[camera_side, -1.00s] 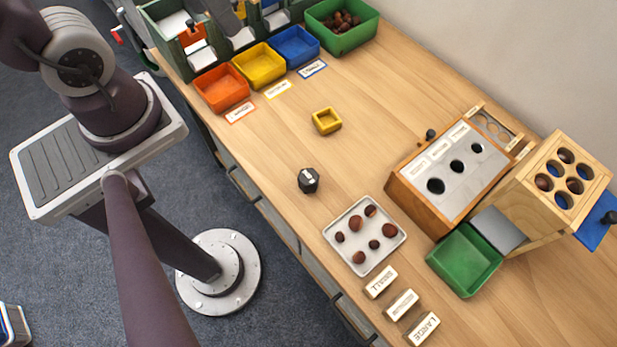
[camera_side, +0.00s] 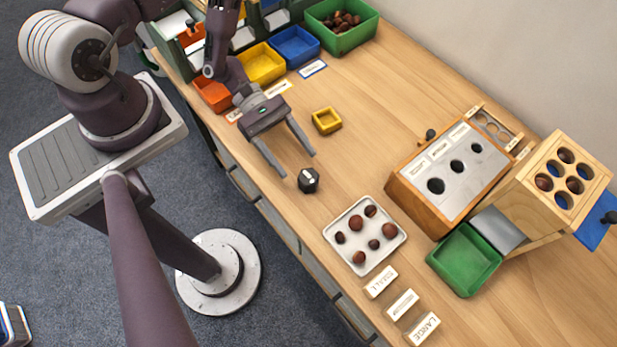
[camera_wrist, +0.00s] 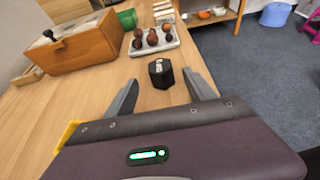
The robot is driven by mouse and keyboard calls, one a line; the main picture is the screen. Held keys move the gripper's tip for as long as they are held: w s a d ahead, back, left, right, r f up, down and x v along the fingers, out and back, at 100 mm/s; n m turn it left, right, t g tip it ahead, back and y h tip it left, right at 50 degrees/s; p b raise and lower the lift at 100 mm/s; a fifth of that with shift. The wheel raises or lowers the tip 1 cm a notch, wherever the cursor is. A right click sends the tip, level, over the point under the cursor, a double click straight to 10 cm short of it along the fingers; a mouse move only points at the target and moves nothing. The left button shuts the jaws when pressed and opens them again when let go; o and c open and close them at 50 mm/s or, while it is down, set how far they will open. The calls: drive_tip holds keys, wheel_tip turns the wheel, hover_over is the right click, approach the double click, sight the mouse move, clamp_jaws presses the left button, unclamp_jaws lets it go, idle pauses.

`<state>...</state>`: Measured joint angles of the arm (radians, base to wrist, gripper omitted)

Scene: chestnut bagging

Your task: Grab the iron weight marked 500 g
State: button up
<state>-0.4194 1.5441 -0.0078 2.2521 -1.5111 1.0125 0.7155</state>
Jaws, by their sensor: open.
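The iron weight (camera_side: 308,181) is a small black block with a pale mark on top, standing on the wooden table; the mark is too small to read. In the wrist view the weight (camera_wrist: 161,74) stands upright ahead of my fingertips, between their lines. My gripper (camera_side: 299,166) is open and empty, its two fingers pointing at the weight from the upper left in the side view. The fingers (camera_wrist: 163,84) show spread wide in the wrist view. I see no contact with the weight.
A white tray (camera_side: 332,237) with several chestnuts lies beyond the weight. A small yellow box (camera_side: 326,121) stands beside my gripper. A wooden box with holes (camera_side: 409,203) and a green bin (camera_side: 463,259) stand to the right. The table around the weight is clear.

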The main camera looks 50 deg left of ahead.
sight(309, 177)
drive_tip(key=x, duration=0.4)
drive_tip(key=r+x, duration=0.1)
drive_tip(key=x, duration=0.1)
drive_tip(key=shift+s+d, duration=0.15)
clamp_jaws()
